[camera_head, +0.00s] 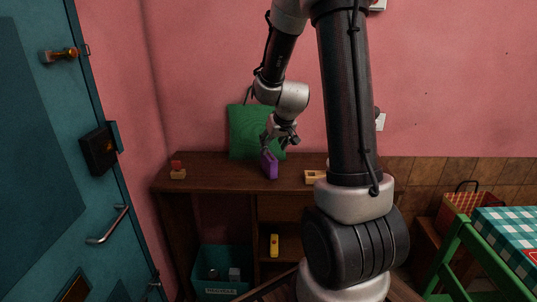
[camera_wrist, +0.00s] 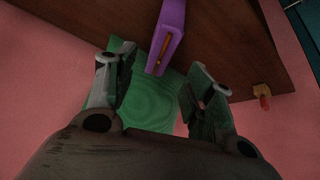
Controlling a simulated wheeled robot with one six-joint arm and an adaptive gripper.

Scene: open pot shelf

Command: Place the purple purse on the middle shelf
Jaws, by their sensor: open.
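The purple purse (camera_head: 270,166) stands on the brown top of the wooden shelf unit (camera_head: 215,177), in front of a green cushion. My gripper (camera_head: 281,143) is open, just above the purse in the head view. In the wrist view the purse (camera_wrist: 172,28) shows ahead of my gripper (camera_wrist: 160,75), its near end between the spread fingers; I see no grip on it. Below the top, the shelf unit has open compartments. A shelf board in the middle part holds a yellow object (camera_head: 274,245). My arm hides the unit's right side.
The green cushion (camera_head: 243,128) leans on the pink wall. A small red-and-tan object (camera_head: 177,170) and a light wooden block (camera_head: 314,177) are on the top. A teal crate (camera_head: 222,287) stands lower left. A green chair (camera_head: 459,250) and checkered table (camera_head: 505,228) are right.

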